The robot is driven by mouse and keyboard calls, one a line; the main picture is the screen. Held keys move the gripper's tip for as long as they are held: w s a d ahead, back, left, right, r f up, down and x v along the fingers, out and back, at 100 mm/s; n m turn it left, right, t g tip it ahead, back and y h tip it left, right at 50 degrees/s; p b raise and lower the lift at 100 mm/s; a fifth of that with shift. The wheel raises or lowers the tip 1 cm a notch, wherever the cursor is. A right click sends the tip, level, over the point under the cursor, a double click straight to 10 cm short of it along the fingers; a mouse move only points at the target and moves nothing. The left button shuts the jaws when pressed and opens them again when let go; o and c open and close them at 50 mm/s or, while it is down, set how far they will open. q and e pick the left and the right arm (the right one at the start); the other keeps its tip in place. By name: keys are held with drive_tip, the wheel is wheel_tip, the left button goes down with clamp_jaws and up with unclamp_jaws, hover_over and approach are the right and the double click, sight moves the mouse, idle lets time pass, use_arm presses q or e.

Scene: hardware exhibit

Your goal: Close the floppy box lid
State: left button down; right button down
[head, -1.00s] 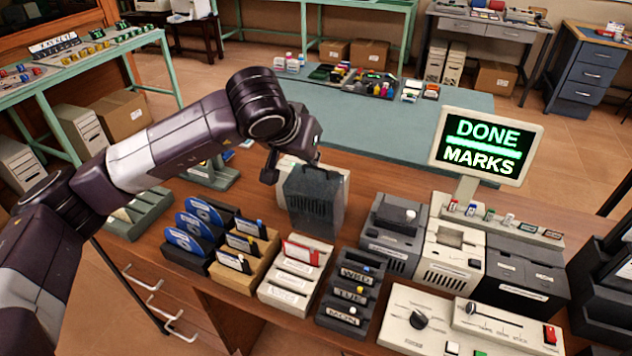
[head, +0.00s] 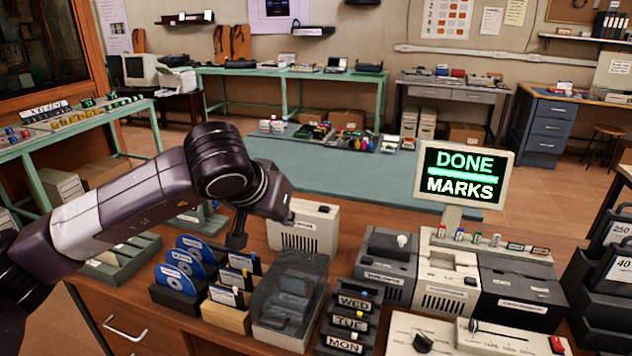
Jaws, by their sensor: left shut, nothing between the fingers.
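The floppy box (head: 262,334) stands on the wooden desk, a pale base under a smoky, see-through lid (head: 290,288). The lid lies down over the box, and the contents show only dimly through it. I cannot tell whether its front edge is fully seated. My left gripper (head: 238,241) is shut and empty. It hangs behind and to the left of the lid, above the blue discs and the small floppy holder, apart from the lid as far as I can see. My right gripper is out of view.
A disc rack (head: 180,275) and a wooden floppy holder (head: 228,315) stand left of the box. A dark day-labelled rack (head: 347,322) stands close on its right. A beige unit (head: 305,230) is behind. Grey drives (head: 387,262) and a "DONE MARKS" screen (head: 464,174) are right.

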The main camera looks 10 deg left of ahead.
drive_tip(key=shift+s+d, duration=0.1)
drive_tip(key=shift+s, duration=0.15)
